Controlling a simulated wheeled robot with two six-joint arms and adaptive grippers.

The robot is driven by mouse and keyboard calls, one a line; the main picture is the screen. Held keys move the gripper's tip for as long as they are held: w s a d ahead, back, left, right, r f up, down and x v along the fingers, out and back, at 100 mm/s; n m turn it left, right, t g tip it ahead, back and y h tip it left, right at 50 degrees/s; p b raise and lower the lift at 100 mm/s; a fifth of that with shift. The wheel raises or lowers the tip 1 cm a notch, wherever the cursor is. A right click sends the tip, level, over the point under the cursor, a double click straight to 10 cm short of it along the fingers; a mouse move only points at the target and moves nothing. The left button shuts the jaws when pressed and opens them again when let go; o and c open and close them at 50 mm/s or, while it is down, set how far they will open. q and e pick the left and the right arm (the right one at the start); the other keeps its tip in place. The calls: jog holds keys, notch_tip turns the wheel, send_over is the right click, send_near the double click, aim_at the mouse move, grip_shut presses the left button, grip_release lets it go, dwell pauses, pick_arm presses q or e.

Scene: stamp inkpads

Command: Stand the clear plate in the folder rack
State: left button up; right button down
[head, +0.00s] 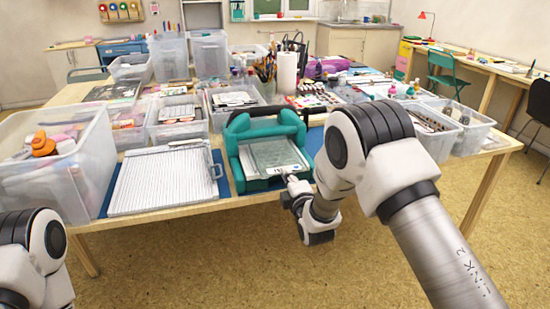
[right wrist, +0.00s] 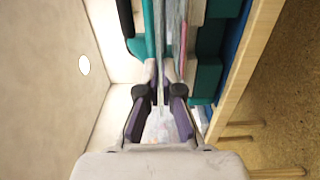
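The clear plate (head: 272,156) lies nearly flat on a teal machine (head: 237,160) near the front table edge. My right gripper (head: 291,181) is at its front edge. In the right wrist view the fingers (right wrist: 162,72) of my right gripper are close together on both sides of the thin pale edge of the plate (right wrist: 161,40); whether they press on it I cannot tell. I cannot pick out the folder rack for certain. My left arm shows at the lower left, and its gripper is out of view.
A white ribbed board (head: 165,180) lies left of the machine on a blue mat (head: 221,184). A clear bin (head: 75,170) stands at the far left. Several bins, a paper towel roll (head: 287,72) and a paint set (head: 312,101) crowd behind. Free floor lies in front.

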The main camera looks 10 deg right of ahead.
jog(key=s+r+p, duration=0.1)
jog(key=s+r, duration=0.2)
jog(key=s, duration=0.7)
jog(key=s+r+p, duration=0.2)
jog(key=s+r, duration=0.2)
jog(key=s, duration=0.6)
jog(key=shift+d, duration=0.3)
